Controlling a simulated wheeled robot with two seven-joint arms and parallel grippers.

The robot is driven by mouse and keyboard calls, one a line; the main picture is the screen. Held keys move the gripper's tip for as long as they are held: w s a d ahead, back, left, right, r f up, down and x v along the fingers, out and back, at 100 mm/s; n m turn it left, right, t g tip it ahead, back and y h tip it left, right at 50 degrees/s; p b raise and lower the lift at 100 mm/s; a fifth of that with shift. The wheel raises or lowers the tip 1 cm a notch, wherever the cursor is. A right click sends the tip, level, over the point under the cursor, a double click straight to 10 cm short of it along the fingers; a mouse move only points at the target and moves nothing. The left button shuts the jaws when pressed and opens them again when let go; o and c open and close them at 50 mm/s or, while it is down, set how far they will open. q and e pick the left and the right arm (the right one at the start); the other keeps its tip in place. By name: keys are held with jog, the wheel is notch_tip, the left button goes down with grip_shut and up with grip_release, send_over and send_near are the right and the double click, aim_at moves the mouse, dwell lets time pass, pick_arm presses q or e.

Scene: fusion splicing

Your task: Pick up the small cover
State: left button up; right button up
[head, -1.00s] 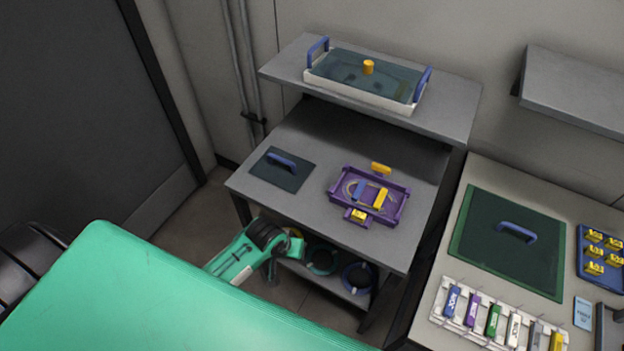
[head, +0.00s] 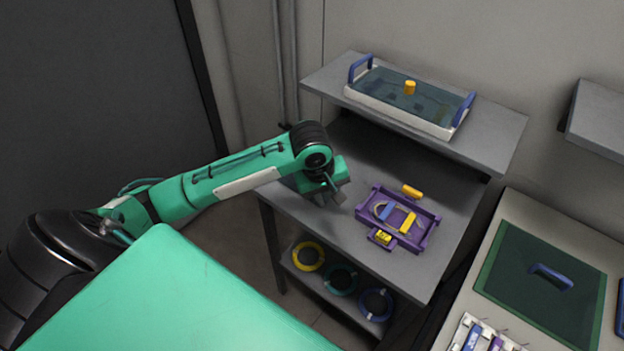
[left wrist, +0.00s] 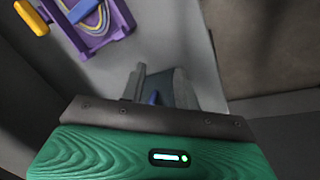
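The small cover's blue handle (left wrist: 154,97) shows in the left wrist view, in the gap between my left gripper's fingers; the rest of the cover is hidden there by the gripper. In the head view my arm and gripper hide the cover. My left gripper (head: 328,196) is over the left part of the middle shelf. In the left wrist view its fingers (left wrist: 162,88) are apart, with free room beside the handle. I cannot tell whether a finger touches it. My right gripper is not in view.
A purple tray (head: 432,232) with blue and yellow pieces stands right of my left gripper on the grey shelf (head: 380,268). A yellow block (head: 412,191) lies behind it. An upper shelf (head: 490,135) bears a lidded white tray. A larger green cover (head: 500,290) lies at right.

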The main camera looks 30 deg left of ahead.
pick_arm(q)
jog(key=w+a+r+n+y, duration=0.1)
jog(key=w+a+r+n, duration=0.4)
jog(key=a+r+n, duration=0.4)
jog(key=shift+m+g, duration=0.3)
jog(key=shift+m, duration=0.4)
jog(key=f, duration=0.3)
jog(key=w+f, duration=0.1)
jog(key=f, duration=0.4)
jog(key=shift+w+a+f, duration=0.3)
jog(key=shift+f, duration=0.1)
jog(key=shift+w+a+f+p, duration=0.1)
jog(key=shift+w+f+p, duration=0.1)
jog(key=shift+f, duration=0.65)
jog(key=shift+w+a+f+p, duration=0.1)
jog(key=shift+w+f+p, duration=0.05)
jog(key=shift+f, duration=0.75)
jog(key=shift+w+a+f+p, duration=0.1)
jog(key=shift+w+f+p, duration=0.1)
jog(key=shift+f, duration=0.65)
grip_shut()
